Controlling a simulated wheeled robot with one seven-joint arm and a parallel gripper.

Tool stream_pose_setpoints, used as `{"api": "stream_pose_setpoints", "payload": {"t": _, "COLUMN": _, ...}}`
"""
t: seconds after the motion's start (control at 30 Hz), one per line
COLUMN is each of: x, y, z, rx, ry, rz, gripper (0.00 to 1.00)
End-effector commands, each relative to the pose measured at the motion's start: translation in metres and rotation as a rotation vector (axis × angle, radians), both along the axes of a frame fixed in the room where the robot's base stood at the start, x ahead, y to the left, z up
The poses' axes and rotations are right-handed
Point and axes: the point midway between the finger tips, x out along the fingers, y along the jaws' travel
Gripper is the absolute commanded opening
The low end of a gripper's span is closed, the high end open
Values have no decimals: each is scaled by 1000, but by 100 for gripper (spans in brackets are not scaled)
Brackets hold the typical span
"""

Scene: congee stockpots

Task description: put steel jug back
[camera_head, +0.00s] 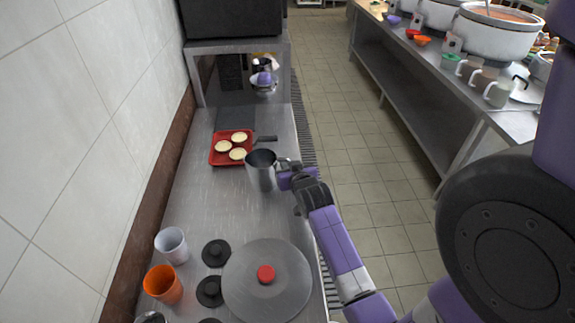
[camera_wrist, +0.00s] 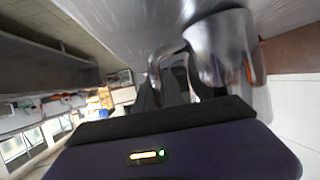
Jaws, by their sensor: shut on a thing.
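The steel jug (camera_head: 262,175) is upright at the right part of the steel counter (camera_head: 210,205) in the head view, near the counter's right edge. My gripper (camera_head: 287,168) comes from the right and is shut on the jug's handle. In the wrist view the jug (camera_wrist: 222,48) fills the upper right, with its handle between the fingers of my gripper (camera_wrist: 172,85). I cannot tell whether the jug's base touches the counter.
A red tray (camera_head: 216,157) with three pale round items lies behind the jug, beside a dark handle (camera_head: 266,139). A round lid (camera_head: 290,285) with a red knob, a white cup (camera_head: 172,245) and an orange cup (camera_head: 163,285) are nearer. The tiled wall (camera_head: 80,110) borders the left.

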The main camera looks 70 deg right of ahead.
Motion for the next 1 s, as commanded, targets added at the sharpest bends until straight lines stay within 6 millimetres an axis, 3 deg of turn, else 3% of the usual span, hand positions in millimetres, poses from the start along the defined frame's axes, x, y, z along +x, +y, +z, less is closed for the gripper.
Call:
{"api": "stream_pose_setpoints", "payload": {"t": 0.13, "x": 0, "y": 0, "z": -3, "rx": -1, "ry": -1, "rz": 0, "gripper": 0}}
{"api": "stream_pose_setpoints", "payload": {"t": 0.17, "x": 0, "y": 0, "z": -3, "rx": 0, "ry": 0, "rz": 0, "gripper": 17}}
{"api": "stream_pose_setpoints", "payload": {"t": 0.27, "x": 0, "y": 0, "z": -2, "rx": 0, "ry": 0, "rz": 0, "gripper": 35}}
{"api": "stream_pose_setpoints", "payload": {"t": 0.63, "x": 0, "y": 0, "z": 3, "rx": 0, "ry": 0, "rz": 0, "gripper": 35}}
{"api": "stream_pose_setpoints", "payload": {"t": 1.0, "x": -33, "y": 49, "z": 23, "rx": -1, "ry": 3, "rz": 2, "gripper": 35}}
